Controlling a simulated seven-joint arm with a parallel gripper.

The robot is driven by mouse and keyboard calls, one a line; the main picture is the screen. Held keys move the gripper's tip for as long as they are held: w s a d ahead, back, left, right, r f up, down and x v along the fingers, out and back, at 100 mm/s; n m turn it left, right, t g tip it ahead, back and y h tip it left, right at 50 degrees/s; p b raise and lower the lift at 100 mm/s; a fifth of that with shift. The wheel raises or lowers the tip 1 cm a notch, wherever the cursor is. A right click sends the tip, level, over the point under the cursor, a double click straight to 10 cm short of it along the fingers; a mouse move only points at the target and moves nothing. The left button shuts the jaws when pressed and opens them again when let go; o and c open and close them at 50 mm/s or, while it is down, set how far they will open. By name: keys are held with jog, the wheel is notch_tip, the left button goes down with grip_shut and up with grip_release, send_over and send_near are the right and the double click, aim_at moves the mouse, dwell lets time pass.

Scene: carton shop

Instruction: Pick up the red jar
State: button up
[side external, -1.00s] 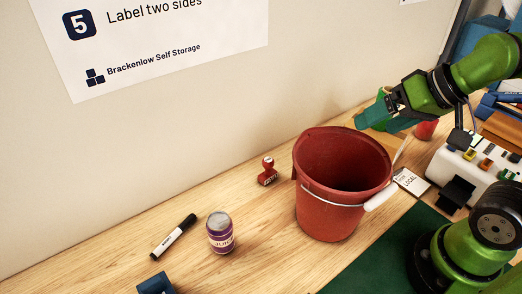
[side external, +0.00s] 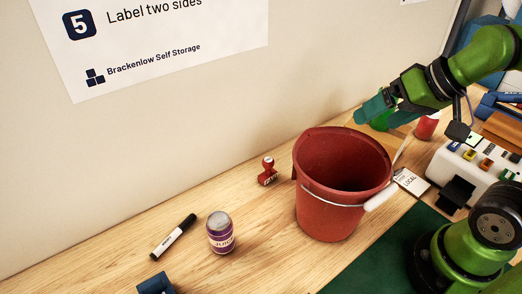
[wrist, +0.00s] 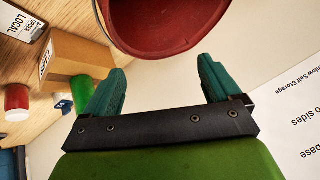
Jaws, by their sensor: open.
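The red jar (side external: 427,126) stands on the bench behind the bucket, below my forearm in the side view. In the wrist view the red jar (wrist: 16,98) is at the left edge, with a pale end visible. My gripper (side external: 366,109) is open and empty, with teal fingers, above the far side of the bucket and left of the jar. In the wrist view my gripper (wrist: 163,76) has its fingers wide apart with nothing between them. The jar lies well outside them, to the left.
A large red bucket (side external: 322,212) with a white-gripped handle stands in front. A green object (side external: 380,123) and a cardboard box (wrist: 88,58) are near the jar. A purple can (side external: 220,234), marker (side external: 174,236) and stamp (side external: 268,172) sit on the open bench at left.

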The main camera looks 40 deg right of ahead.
jog(key=w+d+r, duration=0.2)
jog(key=w+d, duration=0.2)
jog(key=d, duration=0.1)
jog(key=m+g+h, duration=0.2)
jog(key=m+g, duration=0.2)
jog(key=g, duration=0.3)
send_over(429, 121)
jog(key=d, duration=0.3)
notch_tip(429, 121, down, 8)
notch_tip(429, 121, down, 10)
jog(key=shift+s+f, duration=0.1)
jog(key=shift+w+a+f, duration=0.1)
jog(key=shift+w+f, duration=0.05)
jog(key=shift+f, duration=0.9)
jog(key=shift+w+f, duration=0.2)
jog(key=shift+f, duration=0.8)
jog(key=shift+w+a+f, duration=0.1)
jog(key=shift+w+f, duration=0.05)
jog(key=shift+f, duration=0.9)
jog(key=shift+d, duration=0.1)
jog(key=c, duration=1.3)
jog(key=shift+o, duration=0.2)
jog(key=shift+r, duration=0.1)
